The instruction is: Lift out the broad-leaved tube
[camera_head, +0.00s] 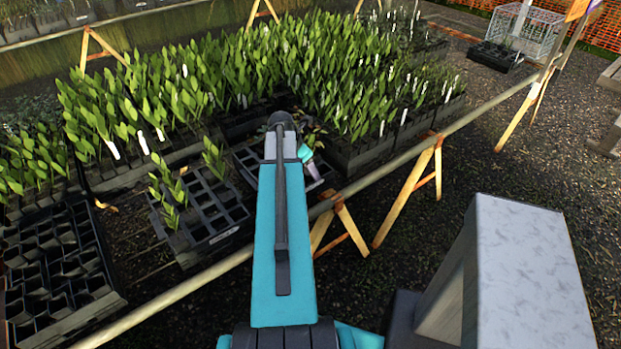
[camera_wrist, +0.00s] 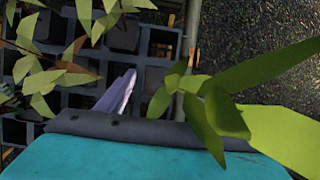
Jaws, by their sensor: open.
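A plant with broad, bright green leaves (camera_wrist: 225,110) fills the right of the wrist view, close to the camera. Its stem and tube are hidden. Another plant with smaller green and reddish-brown leaves (camera_wrist: 48,80) stands at the left of that view. My gripper (camera_head: 313,168) is open, low over the black cell tray (camera_head: 244,156) behind my arm in the head view. One pale lavender finger (camera_wrist: 117,94) shows in the wrist view, left of the broad leaves. The other finger cannot be made out, and I see nothing held.
A half-empty black tray (camera_head: 222,208) with a few leafy plants stands left of my arm, and an empty-looking tray (camera_head: 60,262) farther left. Dense leafy stock (camera_head: 340,70) fills the bench behind. A pale rail (camera_head: 375,180) on wooden legs runs along the near edge.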

